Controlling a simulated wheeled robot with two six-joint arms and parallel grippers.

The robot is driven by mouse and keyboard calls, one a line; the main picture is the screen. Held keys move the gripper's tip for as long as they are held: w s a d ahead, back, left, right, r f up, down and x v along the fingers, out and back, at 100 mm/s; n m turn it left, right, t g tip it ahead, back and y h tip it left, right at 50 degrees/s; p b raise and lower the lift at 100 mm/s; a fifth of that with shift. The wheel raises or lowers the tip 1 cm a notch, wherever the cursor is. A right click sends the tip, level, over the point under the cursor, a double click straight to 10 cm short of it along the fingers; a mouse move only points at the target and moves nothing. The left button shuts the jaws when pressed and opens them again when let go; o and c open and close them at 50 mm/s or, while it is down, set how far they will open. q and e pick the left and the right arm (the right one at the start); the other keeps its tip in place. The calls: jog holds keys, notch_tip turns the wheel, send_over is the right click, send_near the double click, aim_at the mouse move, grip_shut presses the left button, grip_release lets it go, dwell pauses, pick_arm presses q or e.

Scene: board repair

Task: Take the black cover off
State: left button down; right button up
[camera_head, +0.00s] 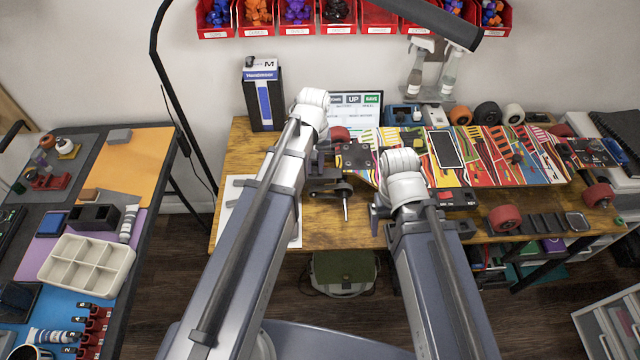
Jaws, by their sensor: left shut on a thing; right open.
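A colourful patterned longboard (530,155) lies across the wooden workbench. A black rectangular cover with a pale edge (446,149) sits flat on the middle of the board. My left gripper (343,188) is left of the cover, near the bench's front half. It is shut on a dark tool with a thin metal shaft (346,210) pointing down; the handle is mostly hidden. My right gripper (378,218) is open in front of the board, low and left of the cover. My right wrist hides part of the board, and its fingers are only partly visible.
Red wheels (504,217) are at the board's front edge and right end. Loose wheels (487,113) stand behind it. A monitor (355,105) and a dark box (263,98) stand at the back left. A side table with a divided tray (88,264) is at left.

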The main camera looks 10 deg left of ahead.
pick_arm(q)
notch_tip(320, 180, up, 7)
jog(key=p, duration=0.7)
dwell(0.4)
